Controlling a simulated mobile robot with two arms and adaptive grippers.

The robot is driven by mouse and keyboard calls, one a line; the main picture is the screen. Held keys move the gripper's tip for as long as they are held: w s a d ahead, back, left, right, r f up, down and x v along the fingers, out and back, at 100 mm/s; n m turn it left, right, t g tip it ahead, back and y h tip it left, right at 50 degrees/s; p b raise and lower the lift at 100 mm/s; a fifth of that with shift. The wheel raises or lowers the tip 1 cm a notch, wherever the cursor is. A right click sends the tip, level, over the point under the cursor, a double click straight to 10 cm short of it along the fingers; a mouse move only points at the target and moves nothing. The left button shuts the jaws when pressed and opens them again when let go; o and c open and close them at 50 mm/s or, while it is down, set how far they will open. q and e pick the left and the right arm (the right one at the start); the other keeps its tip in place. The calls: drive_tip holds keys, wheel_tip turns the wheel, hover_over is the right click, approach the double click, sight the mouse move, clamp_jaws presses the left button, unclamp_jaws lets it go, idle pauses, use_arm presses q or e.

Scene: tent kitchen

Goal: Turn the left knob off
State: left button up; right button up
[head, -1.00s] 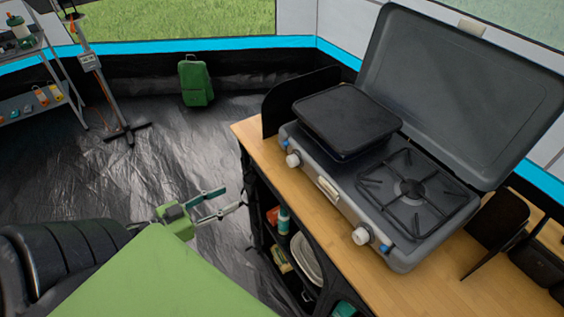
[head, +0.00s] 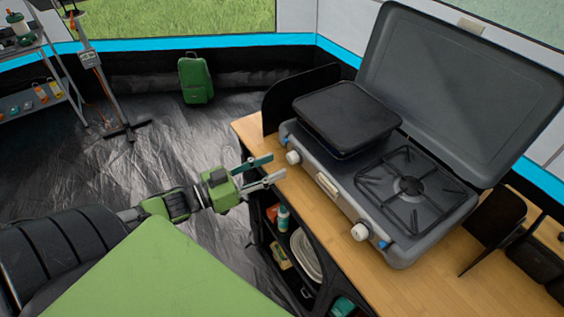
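The grey camping stove (head: 330,200) stands on the wooden counter with its lid up. Its left knob (head: 293,157) is white and sits on the front face near the left end, beside a small blue part. The right knob (head: 360,232) is also white, near the right end. My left gripper (head: 272,170) is open and empty, with its two fingers apart and pointing right at the left knob. The fingertips are close to the knob, with a small gap in the picture; they do not appear to touch it. My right gripper is not in view.
A black griddle (head: 346,118) covers the left burner; the right burner (head: 410,186) is bare. The wooden counter (head: 318,232) has a free strip before the stove. Shelves below hold bottles and plates (head: 305,256).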

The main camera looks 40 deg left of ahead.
sight(289, 160)
use_arm(q)
drive_tip(key=shift+x, duration=1.9)
drive_tip(key=c, duration=1.1)
